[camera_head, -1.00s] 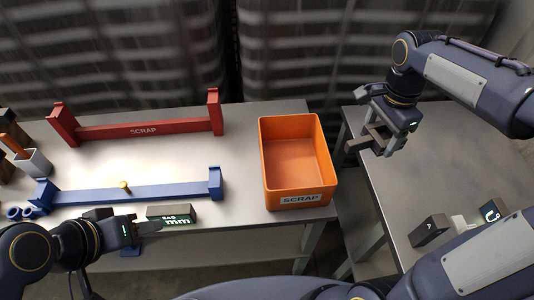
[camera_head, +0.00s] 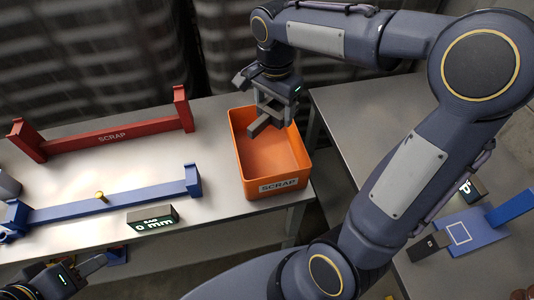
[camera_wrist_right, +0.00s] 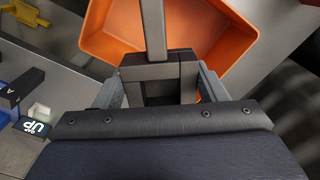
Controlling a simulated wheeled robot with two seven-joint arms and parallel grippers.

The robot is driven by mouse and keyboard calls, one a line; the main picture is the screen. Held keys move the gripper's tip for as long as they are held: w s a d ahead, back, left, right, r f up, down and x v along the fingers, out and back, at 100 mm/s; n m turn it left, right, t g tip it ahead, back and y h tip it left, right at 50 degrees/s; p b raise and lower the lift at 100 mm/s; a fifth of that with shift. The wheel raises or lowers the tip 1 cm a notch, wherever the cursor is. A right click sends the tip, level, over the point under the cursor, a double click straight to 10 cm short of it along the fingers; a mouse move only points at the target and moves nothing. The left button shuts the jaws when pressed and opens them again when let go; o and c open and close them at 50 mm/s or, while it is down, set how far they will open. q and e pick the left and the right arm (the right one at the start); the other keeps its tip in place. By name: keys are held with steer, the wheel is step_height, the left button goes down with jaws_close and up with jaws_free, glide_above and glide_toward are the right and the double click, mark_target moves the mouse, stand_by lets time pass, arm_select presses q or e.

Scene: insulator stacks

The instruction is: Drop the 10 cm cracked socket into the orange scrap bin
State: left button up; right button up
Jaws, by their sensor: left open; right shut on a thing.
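The orange scrap bin (camera_head: 244,186), labelled SCRAP, stands on the left table; its rim (camera_wrist_right: 105,57) also shows in the right wrist view. My right gripper (camera_head: 271,108) is above the bin's far part, shut on a dark grey bar-shaped piece (camera_head: 262,125), taken to be the cracked socket. The piece (camera_wrist_right: 153,25) points away from the jaws over the bin in the wrist view; no crack or length marking is legible. My left gripper (camera_head: 92,266) is open and empty at the lower left, near the table's front edge.
A SAG display reading 0 mm (camera_head: 152,219) stands in front. The right table (camera_head: 345,110) holds a blue stand (camera_head: 470,232) and dark blocks.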

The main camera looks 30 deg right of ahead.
step_height(320, 180, down, 3)
steer(key=shift+r+b, duration=0.2)
steer(key=shift+b, duration=0.55)
arm_select(q)
step_height(320, 180, down, 2)
steer(key=shift+f, duration=0.15)
arm_select(e)
steer(key=o, duration=1.3)
steer(key=shift+r, duration=0.1)
arm_select(q)
steer(key=shift+r+p, duration=0.4)
steer(key=shift+p, duration=0.05)
arm_select(e)
step_height(320, 180, up, 8)
steer(key=shift+f, duration=0.15)
steer(key=shift+s, duration=0.1)
